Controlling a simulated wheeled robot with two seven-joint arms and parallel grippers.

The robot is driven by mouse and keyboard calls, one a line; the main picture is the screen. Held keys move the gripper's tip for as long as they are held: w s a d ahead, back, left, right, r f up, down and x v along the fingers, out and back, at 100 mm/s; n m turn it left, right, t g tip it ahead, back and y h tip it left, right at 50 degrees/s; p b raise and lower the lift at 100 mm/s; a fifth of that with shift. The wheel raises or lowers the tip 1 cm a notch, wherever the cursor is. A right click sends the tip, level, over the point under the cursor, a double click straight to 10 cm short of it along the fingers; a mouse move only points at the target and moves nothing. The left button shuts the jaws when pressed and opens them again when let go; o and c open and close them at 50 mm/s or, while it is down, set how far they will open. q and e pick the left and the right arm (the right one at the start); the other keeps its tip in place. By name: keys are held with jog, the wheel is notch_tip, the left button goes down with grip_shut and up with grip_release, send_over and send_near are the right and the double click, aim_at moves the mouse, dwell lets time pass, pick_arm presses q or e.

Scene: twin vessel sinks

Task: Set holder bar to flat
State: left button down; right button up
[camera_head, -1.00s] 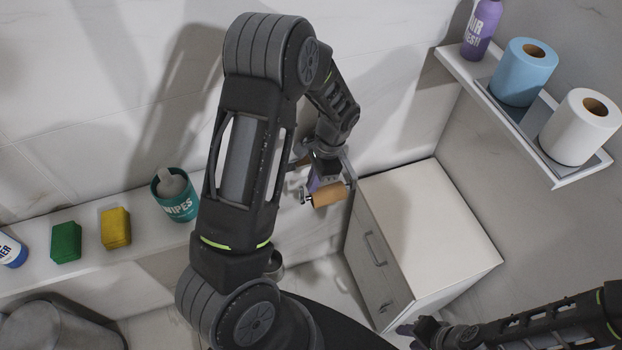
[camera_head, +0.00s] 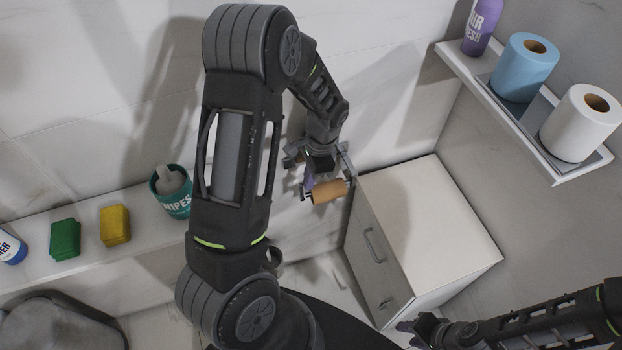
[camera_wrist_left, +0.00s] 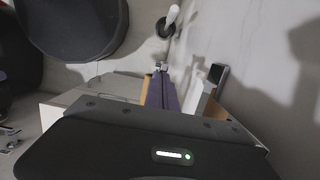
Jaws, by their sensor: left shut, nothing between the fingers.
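The holder bar carries a brown cardboard roll (camera_head: 328,191) and sits by the wall, left of the white cabinet. Grey metal holder parts show around the roll. My left gripper (camera_head: 310,184) is at the roll's left end, with its purple fingers shut and nothing between them. In the left wrist view the purple fingers (camera_wrist_left: 161,92) are together, with brown roll showing on both sides behind them. Whether they touch the bar or roll is unclear, and the bar's exact angle is partly hidden. My right gripper (camera_head: 410,328) is low at the right, its jaw opening too small to judge.
The white cabinet (camera_head: 430,220) stands close to the right of the roll. A wall shelf (camera_head: 555,172) holds blue and white paper rolls and a purple bottle. A left ledge (camera_head: 30,235) holds a wipes tub (camera_head: 176,205), yellow and green sponges, and a bottle.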

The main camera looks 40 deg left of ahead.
pick_arm(q)
jog(key=shift+s+a, duration=0.1)
jog(key=shift+s, duration=0.05)
jog(key=shift+s+a+t+h+b, duration=0.4)
jog(key=shift+s+t+h+b, duration=0.2)
jog(key=shift+t+b, duration=0.2)
jog(key=shift+s+a+t+h+b, duration=0.4)
jog(key=shift+t+h+b, duration=0.2)
jog(key=shift+t+b, duration=0.2)
jog(key=s+b, duration=0.1)
jog(key=s+a+f+b, duration=0.1)
jog(key=b, duration=0.1)
jog(key=s+a+f+b, duration=0.1)
jog(key=s, duration=0.1)
jog(key=shift+a, duration=0.2)
jog(key=shift+w+b, duration=0.15)
jog(key=shift+b, duration=0.2)
jog(key=shift+w+d+f, duration=0.25)
jog(key=shift+w+d, duration=0.15)
jog(key=shift+w, duration=0.1)
jog(key=shift+r, duration=0.15)
